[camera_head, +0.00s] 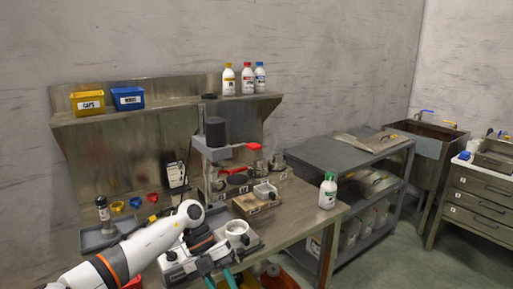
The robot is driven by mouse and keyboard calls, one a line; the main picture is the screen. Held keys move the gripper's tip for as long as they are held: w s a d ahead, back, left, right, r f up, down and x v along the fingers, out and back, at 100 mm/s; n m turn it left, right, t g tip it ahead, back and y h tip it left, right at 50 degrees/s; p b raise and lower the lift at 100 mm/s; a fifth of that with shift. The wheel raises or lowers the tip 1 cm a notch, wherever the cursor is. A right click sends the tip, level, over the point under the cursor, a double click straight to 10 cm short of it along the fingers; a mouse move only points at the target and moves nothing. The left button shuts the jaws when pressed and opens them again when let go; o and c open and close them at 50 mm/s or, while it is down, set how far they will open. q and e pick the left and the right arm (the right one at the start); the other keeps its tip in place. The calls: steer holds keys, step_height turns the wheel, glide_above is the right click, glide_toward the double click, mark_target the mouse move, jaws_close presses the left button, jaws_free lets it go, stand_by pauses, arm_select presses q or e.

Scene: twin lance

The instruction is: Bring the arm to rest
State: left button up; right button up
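My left arm (136,252) comes in from the lower left and bends at a white joint over the front of the workbench. Its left gripper (219,280) points down at the bottom edge of the view. The two teal fingers stand apart, and I see nothing held between them. The fingertips are at or past the frame edge. My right gripper is not in view.
A shelf (180,104) with bins and bottles hangs behind. A grey cart (325,158) stands right.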

arm_select(q)
steer(key=w+d+f+n+t+h, duration=0.2)
steer(key=d+f+n+t+h, duration=0.6)
steer(key=f+h, duration=0.3)
steer(key=s+a+f+n+t+y, duration=0.2)
steer(key=a+f+n+t+y, duration=0.3)
steer(key=f+n, duration=0.45)
steer(key=s+a+f+n+t+y, duration=0.35)
steer(key=a+f+n, duration=0.25)
steer(key=f, duration=0.6)
steer(key=s+a+f+n+g+y, duration=0.2)
steer(key=s+a+f+n+y, duration=0.15)
steer(key=s+f, duration=0.45)
steer(key=s+a+f+n+g+y, duration=0.1)
steer(key=s+a+f+n+y, duration=0.15)
steer(key=s+a+f, duration=0.45)
steer(key=s+a+f+n+g+y, duration=0.1)
steer(key=s+f+n+g, duration=0.1)
steer(key=s, duration=1.2)
steer(key=s+a+f+n+g+y, duration=0.1)
steer(key=s+f+g, duration=0.4)
steer(key=s, duration=0.9)
steer(key=shift+s+a+f+n, duration=0.2)
steer(key=shift+a+f+n, duration=0.15)
steer(key=shift+f, duration=0.4)
